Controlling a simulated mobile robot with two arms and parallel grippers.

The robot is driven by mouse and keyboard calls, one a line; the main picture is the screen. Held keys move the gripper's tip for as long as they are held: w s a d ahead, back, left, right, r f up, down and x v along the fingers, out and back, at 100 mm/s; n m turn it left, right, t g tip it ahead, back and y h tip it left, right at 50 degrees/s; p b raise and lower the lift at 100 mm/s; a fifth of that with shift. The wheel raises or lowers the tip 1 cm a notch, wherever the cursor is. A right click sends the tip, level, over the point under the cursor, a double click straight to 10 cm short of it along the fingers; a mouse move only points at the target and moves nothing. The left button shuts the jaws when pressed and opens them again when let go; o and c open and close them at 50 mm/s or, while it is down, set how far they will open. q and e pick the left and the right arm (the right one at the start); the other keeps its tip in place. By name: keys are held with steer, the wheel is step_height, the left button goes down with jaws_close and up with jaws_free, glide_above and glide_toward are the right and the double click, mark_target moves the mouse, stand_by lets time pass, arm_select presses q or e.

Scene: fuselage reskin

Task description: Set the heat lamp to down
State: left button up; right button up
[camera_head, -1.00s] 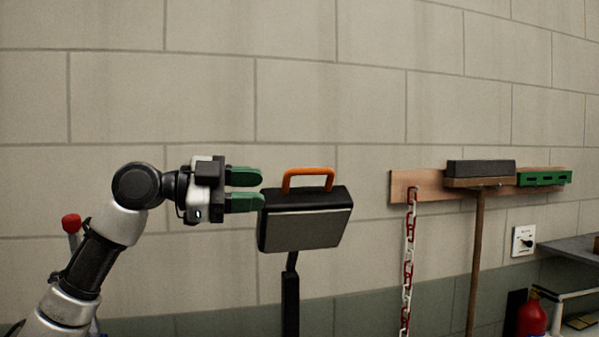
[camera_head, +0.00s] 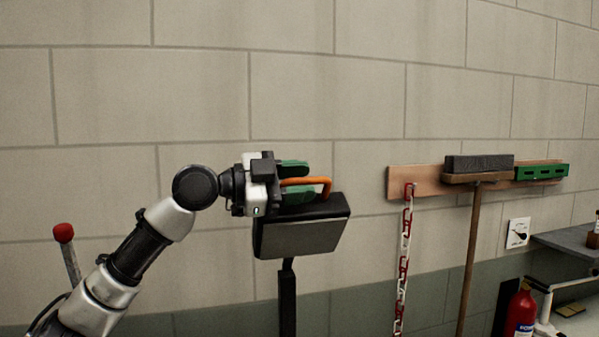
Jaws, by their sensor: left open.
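The heat lamp (camera_head: 302,238) is a black box with a grey front panel on a dark post (camera_head: 287,300). Its face tilts somewhat downward. An orange handle (camera_head: 326,183) stands on its top. My left gripper (camera_head: 297,183) is open, with its green fingers at the handle, one above and one below its top bar as seen here. The fingers hide part of the handle, and I cannot tell if they touch it. My right gripper is not in view.
A wooden wall rack (camera_head: 400,180) holds a red and white chain (camera_head: 405,240), a broom (camera_head: 478,164) and a green level (camera_head: 541,171). A fire extinguisher (camera_head: 520,313) and a grey shelf (camera_head: 570,244) are at the lower right. A red-topped lever (camera_head: 64,233) is at the left.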

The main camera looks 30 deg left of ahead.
arm_select(q)
steer(key=shift+d, duration=0.15)
jaws_close()
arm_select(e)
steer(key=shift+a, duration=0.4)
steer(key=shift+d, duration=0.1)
